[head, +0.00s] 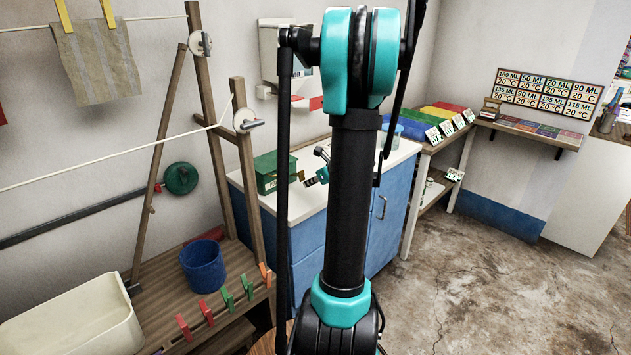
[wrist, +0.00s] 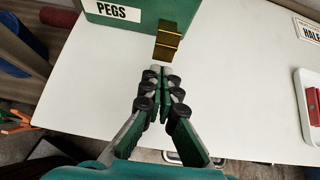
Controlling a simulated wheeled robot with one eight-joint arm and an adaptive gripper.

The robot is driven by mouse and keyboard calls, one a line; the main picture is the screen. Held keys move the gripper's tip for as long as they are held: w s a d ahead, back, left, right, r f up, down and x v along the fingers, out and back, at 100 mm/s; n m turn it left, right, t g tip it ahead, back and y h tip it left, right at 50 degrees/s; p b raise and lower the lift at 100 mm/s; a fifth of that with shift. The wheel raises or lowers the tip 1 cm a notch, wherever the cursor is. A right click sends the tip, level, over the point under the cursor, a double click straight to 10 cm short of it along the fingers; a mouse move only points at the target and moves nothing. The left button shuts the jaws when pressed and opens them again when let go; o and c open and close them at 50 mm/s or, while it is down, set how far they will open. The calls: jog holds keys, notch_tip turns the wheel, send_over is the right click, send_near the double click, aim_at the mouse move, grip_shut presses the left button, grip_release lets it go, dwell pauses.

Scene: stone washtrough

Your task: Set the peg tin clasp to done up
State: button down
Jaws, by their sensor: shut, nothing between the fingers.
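The green peg tin (head: 268,182) stands on the white counter in the head view, partly behind my arm. In the wrist view its green side (wrist: 150,22) with a white PEGS label fills the top. The brass clasp (wrist: 168,42) is on its front, in two hinged-looking plates, and juts out past the tin's lower edge in the picture. Whether it is fastened I cannot tell. My gripper (wrist: 160,70) is shut and empty, its fingertips just below the clasp with a small gap or light contact. In the head view my gripper (head: 318,180) is right of the tin.
The white counter top (wrist: 230,85) is mostly clear around my gripper. A white tray with a red item (wrist: 308,95) and a HALF-like label lie at the right. A blue bucket (head: 203,266) and several coloured pegs are on the wooden bench at left in the head view.

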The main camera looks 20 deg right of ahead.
jog(key=shift+w+a+f, duration=0.15)
jog(key=shift+w+f, duration=0.15)
jog(key=shift+w, duration=0.05)
jog(key=shift+r, duration=0.1)
jog(key=shift+r+g, duration=0.2)
jog(key=shift+g, duration=0.2)
